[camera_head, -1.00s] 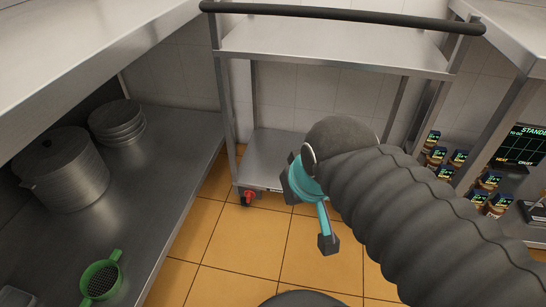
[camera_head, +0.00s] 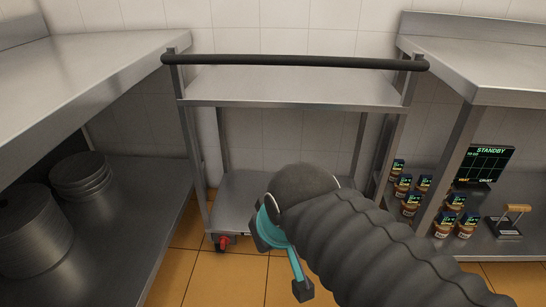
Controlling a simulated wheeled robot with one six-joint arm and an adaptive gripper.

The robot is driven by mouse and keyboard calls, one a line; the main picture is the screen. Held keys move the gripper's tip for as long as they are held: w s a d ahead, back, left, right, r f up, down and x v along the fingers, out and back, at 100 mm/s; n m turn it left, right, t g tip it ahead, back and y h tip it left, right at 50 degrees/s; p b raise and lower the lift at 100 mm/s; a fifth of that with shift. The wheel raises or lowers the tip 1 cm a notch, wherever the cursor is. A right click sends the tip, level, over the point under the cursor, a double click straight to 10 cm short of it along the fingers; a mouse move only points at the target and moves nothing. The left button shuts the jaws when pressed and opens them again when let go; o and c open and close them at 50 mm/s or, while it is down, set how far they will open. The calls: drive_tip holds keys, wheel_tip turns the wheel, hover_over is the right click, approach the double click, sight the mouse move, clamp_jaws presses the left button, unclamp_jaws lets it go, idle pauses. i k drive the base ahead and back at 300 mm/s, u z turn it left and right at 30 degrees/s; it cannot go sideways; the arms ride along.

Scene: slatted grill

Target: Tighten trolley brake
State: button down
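The metal trolley (camera_head: 290,88) stands between two counters, with a dark handle bar (camera_head: 295,62) across its top. A red brake lever (camera_head: 223,240) shows on the caster at its front left leg, close to the floor. My gripper (camera_head: 283,262), teal with dark finger pads, is open and empty. In the picture it lies just right of the red lever, apart from it; the depth between them is hard to judge. My dark ribbed arm hides the trolley's lower right part and its front right caster.
A left counter (camera_head: 95,62) has a lower shelf with stacked pots (camera_head: 32,232) and plates (camera_head: 80,177). On the right, a steel counter (camera_head: 480,62) stands above a shelf with several small jars (camera_head: 411,204) and a display reading STANDBY (camera_head: 485,165). Orange floor tiles (camera_head: 185,262) show in front of the trolley.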

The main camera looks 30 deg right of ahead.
sight(224, 241)
drive_tip(key=z, duration=0.5)
drive_tip(key=k, duration=0.6)
drive_tip(key=z, duration=1)
drive_tip(key=i, duration=1.15)
drive_tip(key=u, duration=0.85)
drive_tip(key=i, duration=0.4)
drive_tip(key=u, duration=0.4)
